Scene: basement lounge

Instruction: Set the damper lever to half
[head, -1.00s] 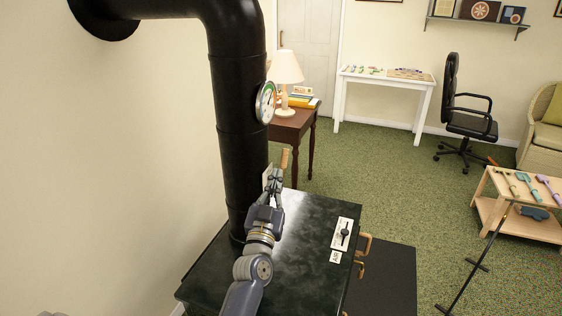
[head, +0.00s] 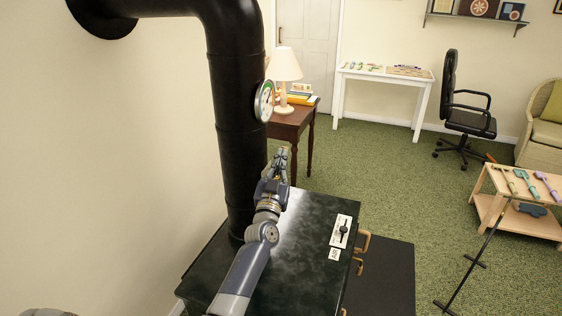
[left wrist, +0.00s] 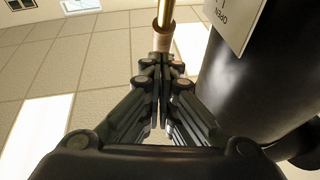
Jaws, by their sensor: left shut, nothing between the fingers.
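The damper lever (left wrist: 165,20) shows in the left wrist view as a brass rod with a tan grip at its near end. The plate (left wrist: 238,22) beside it, reading OPEN, is on the black stovepipe (head: 234,90). My left gripper (head: 281,154) is beside the pipe above the stove. In the left wrist view its shut fingers (left wrist: 160,62) are empty, with the tips right at the lever's tan grip; I cannot tell if they touch. In the head view the lever and plate are hidden. My right gripper is not in view.
The dark stove top (head: 300,235) lies below my left arm, with an AIR slide plate (head: 341,232) at its right. A round gauge (head: 264,101) sits on the pipe above the gripper. A lamp (head: 284,75) stands on a brown table behind.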

